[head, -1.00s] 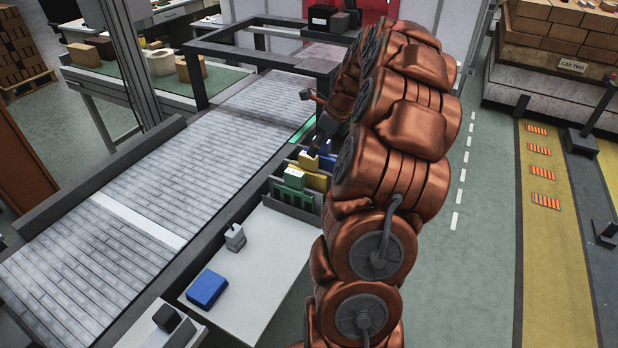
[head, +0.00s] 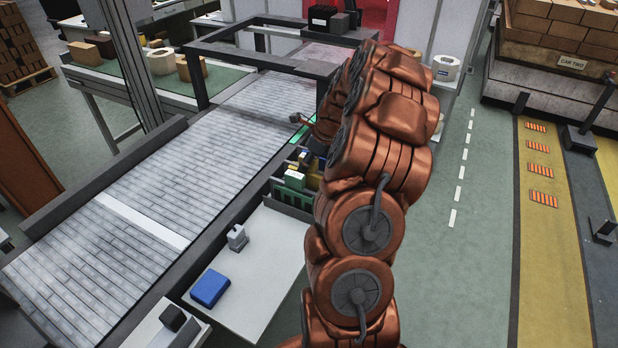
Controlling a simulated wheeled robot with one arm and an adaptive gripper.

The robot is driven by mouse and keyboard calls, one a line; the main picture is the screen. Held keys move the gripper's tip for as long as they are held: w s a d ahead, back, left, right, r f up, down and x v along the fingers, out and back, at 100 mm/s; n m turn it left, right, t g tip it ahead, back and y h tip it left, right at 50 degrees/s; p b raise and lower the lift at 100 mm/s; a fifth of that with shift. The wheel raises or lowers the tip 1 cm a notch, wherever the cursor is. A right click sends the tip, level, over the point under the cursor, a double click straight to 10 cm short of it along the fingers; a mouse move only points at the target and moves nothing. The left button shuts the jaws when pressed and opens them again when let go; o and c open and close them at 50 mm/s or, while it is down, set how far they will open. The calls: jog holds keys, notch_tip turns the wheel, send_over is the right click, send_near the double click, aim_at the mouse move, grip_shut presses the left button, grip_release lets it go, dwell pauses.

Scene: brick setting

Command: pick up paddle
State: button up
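I cannot make out a paddle for certain in the head view. My copper arm reaches over the right side of this rack. My gripper is largely hidden behind the arm near the rack's far end, and its fingers cannot be made out. A small grey-tipped copper part (head: 300,119) sticks out left of the arm above the conveyor edge; I cannot tell what it is.
A blue block (head: 210,288) and a small grey piece (head: 237,238) stand on the white table (head: 262,270). The grey conveyor (head: 150,190) runs along the left, under a dark frame (head: 262,62). Green floor is open to the right of my arm.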

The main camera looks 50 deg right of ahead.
grip_shut()
dwell(0.6)
